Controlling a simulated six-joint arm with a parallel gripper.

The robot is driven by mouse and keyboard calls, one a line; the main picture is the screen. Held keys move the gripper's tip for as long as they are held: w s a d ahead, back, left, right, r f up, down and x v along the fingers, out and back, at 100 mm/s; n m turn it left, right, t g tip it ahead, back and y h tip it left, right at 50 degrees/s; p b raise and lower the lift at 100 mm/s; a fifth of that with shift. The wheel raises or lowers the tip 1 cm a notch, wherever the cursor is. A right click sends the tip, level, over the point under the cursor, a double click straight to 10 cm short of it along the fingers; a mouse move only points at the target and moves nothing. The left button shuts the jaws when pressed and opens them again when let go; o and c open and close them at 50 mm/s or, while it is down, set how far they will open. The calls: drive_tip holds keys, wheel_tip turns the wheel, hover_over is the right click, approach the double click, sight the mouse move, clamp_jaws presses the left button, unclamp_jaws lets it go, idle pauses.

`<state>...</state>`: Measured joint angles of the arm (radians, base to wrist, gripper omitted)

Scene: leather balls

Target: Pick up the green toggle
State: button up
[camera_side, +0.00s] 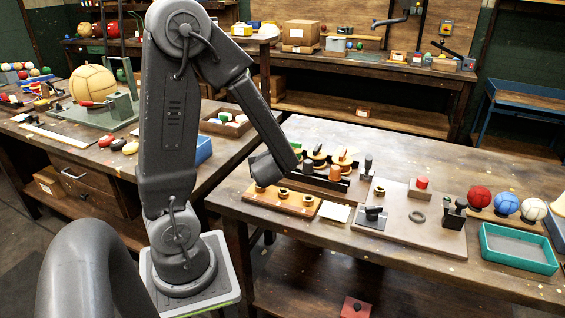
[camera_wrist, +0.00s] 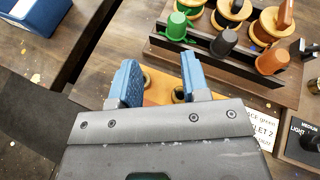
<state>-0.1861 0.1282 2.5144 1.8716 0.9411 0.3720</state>
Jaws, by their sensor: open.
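The green toggle (camera_wrist: 177,26) is a small tapered piece at the left end of a dark rack (camera_wrist: 222,72) in the wrist view. A grey toggle (camera_wrist: 223,43) and an orange toggle (camera_wrist: 272,60) stand to its right in the same rack. In the side view the rack (camera_side: 345,193) is on the right-hand bench, and a bit of green (camera_side: 297,147) shows beside my arm's end. My gripper (camera_wrist: 159,70) has its two blue fingers apart with nothing held between them. Its fingertips are short of the green toggle, which lies above them in the wrist view.
A wooden board (camera_side: 262,195) with brass rings lies in front of the rack, partly under my gripper. A white card (camera_side: 336,212) and a panel (camera_side: 400,229) with a ring and knobs lie to the right. Balls and a teal tray (camera_side: 517,265) are farther right.

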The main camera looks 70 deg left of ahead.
drive_tip(key=w+a+f+m, duration=0.1)
drive_tip(key=w+a, duration=0.1)
drive_tip(key=w+a+f+m+t, duration=0.1)
drive_tip(key=w+a+f, duration=0.1)
drive_tip(key=a, duration=0.1)
drive_tip(key=w+a+f+m, duration=0.1)
drive_tip(key=a+f, duration=0.1)
drive_tip(key=shift+w+a+m+t, duration=0.3)
drive_tip(key=shift+w+a+m, duration=0.1)
drive_tip(key=shift+f+x, duration=0.15)
drive_tip(key=shift+x, duration=1.15)
drive_tip(key=shift+f+x, duration=0.1)
drive_tip(key=shift+x, duration=1.25)
drive_tip(key=shift+d, duration=0.15)
drive_tip(key=shift+c, duration=0.2)
drive_tip(key=c, duration=0.5)
drive_tip(key=shift+r, duration=0.15)
drive_tip(key=shift+c, duration=0.2)
